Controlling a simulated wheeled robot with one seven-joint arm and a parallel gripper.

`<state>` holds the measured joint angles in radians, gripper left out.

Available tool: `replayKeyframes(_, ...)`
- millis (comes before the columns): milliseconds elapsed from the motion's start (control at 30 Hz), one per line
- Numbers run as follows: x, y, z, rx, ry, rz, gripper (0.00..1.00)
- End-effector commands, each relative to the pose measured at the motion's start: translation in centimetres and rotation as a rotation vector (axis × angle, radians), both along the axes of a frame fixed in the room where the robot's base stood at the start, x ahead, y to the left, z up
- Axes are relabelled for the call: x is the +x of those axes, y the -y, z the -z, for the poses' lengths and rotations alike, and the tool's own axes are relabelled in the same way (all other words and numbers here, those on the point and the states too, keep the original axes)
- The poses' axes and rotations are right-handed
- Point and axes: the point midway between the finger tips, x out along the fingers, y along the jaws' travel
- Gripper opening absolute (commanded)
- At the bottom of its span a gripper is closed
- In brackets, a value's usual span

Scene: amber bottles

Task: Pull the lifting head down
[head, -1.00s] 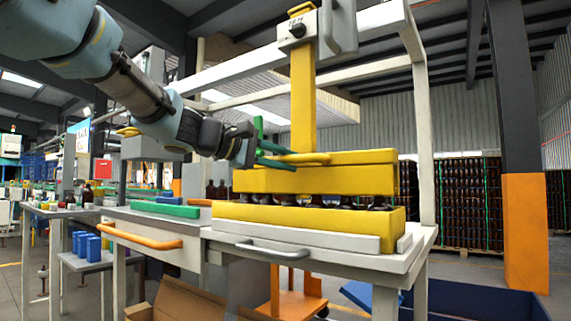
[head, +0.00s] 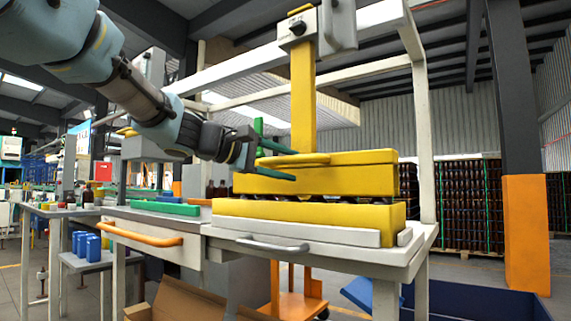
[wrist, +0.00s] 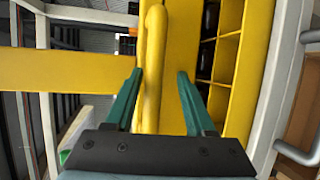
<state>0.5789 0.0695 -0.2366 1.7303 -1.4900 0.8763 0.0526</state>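The yellow lifting head (head: 315,181) is a wide block under a vertical yellow mast (head: 303,95). It hangs just above a long yellow crate (head: 310,215) on the bench, with a narrow gap between them. Dark shapes show in the gap, too small to make out. The head's yellow bar handle (head: 292,160) sticks out at its front left; it also shows in the wrist view (wrist: 151,70). My gripper (wrist: 160,80) is open, its green fingers on either side of the handle. The handle lies close to the left finger, with clear space before the right one.
The crate stands on a white bench (head: 350,255) with an orange drawer handle (head: 140,236) and a grey handle (head: 272,244). A green tray (head: 165,208) lies to the left. A white frame post (head: 424,140) rises at the right. Cardboard boxes (head: 180,298) are below.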

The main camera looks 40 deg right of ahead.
Motion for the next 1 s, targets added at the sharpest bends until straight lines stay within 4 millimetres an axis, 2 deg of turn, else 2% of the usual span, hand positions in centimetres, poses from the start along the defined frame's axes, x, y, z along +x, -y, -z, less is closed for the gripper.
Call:
replayKeyframes(267, 0.1, -0.6, -0.3, -0.003, 0.002, -0.001, 0.55)
replayKeyframes(367, 0.3, -1.9, -0.6, -0.004, 0.003, -0.004, 0.55)
replayKeyframes(700, 1.2, -8.2, -1.7, -0.003, 0.002, -0.004, 0.55)
replayKeyframes(833, 1.4, -9.7, -2.0, -0.002, 0.001, -0.001, 0.55)
replayKeyframes(1000, 1.5, -10.5, -2.1, -0.001, 0.001, 0.000, 0.55)
